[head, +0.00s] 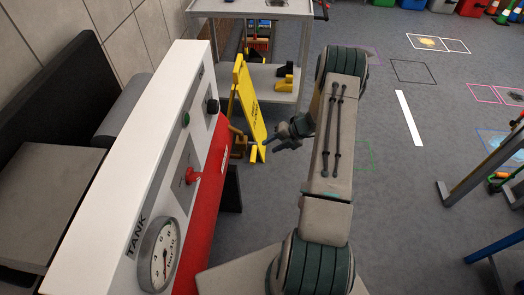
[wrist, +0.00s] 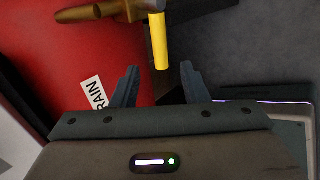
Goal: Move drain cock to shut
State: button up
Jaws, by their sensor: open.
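The drain cock shows at the top of the wrist view as a brass body (wrist: 110,12) with a yellow lever (wrist: 159,42) pointing down toward my gripper. In the head view the brass cock (head: 238,142) sticks out from the far end of the red tank. My gripper (wrist: 160,72) is open, with one finger on each side of the lever's line. The lever's end lies at about fingertip level in the picture; I cannot tell the depth between them. In the head view my gripper (head: 271,147) is just right of the cock, with nothing held.
The red tank (wrist: 60,60) carries a white label (wrist: 94,93) reading "RAIN", partly cut off. A white panel with a gauge (head: 160,254) and red knob (head: 191,176) stands left. A yellow floor sign (head: 247,105) and a grey cart (head: 270,78) stand behind the cock.

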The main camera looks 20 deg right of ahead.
jog(key=shift+v, duration=1.4)
jog(key=s+a+r+n+g+h, duration=0.1)
jog(key=s+a+r+n, duration=0.25)
jog(key=r+n, duration=0.4)
jog(key=s+a+r+n+g+h+p, duration=0.1)
jog(key=s+a+r+n, duration=0.1)
jog(key=a+r+n, duration=0.55)
jog(key=s+a+r+n+g+h, duration=0.1)
jog(key=s+r+n, duration=0.1)
jog(key=r+n, duration=0.6)
jog(key=s+a+r+n+t+h+p, duration=0.1)
jog(key=s+a+r+n+h, duration=0.1)
jog(key=s+r+n, duration=0.4)
jog(key=s+a+r+n+h, duration=0.3)
jog(key=s+r+n, duration=0.4)
jog(key=s+n, duration=0.5)
jog(key=shift+t+p, duration=0.4)
jog(key=shift+s+r, duration=0.1)
